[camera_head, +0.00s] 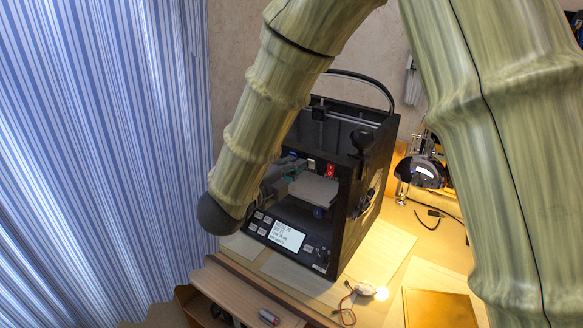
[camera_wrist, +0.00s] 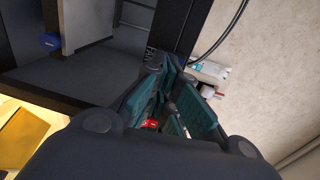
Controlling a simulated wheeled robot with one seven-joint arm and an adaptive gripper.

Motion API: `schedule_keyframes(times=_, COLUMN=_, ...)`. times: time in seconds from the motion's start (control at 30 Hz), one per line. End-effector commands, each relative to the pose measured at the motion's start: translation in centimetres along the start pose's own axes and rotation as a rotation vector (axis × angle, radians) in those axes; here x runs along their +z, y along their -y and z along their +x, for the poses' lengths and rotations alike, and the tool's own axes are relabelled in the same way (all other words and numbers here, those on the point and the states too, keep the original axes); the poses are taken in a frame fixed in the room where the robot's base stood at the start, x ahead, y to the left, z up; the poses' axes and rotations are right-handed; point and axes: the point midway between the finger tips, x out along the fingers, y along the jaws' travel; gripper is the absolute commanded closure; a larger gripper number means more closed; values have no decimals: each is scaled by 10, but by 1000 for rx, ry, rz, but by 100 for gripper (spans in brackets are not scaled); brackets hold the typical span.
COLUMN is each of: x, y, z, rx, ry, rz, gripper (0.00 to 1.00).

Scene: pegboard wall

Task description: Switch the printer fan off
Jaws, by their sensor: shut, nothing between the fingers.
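The black 3D printer (camera_head: 345,225) stands on the desk, its front open and facing my arm. My gripper (camera_head: 300,163) reaches into or in front of that opening, partly hidden by my arm. In the wrist view its teal fingers (camera_wrist: 178,85) are shut, with nothing seen held. A small red part (camera_head: 330,170) and a pale part (camera_head: 311,163) sit just right of the fingers inside the printer. In the wrist view a red part (camera_wrist: 150,124) shows between the finger links. I cannot tell which part is the fan's switch, or its position.
The grey print bed (camera_head: 313,190) lies below my gripper. A lit display (camera_head: 287,235) with buttons is on the printer's lower front. A striped blue curtain (camera_head: 100,150) hangs left. A black lamp (camera_head: 422,172) stands right.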

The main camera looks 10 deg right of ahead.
Motion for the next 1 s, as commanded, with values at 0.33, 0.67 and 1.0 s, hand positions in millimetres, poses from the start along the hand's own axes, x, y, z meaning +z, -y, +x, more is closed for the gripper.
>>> schedule_keyframes(times=0.33, x=11, y=-2, z=-52, rx=-4, ry=10, rz=-2, gripper=100)
schedule_keyframes(times=0.67, x=6, y=-2, z=-107, rx=-3, ry=2, rz=-1, gripper=100)
schedule_keyframes(times=1.0, x=6, y=0, z=-134, rx=-1, ry=1, rz=-2, gripper=100)
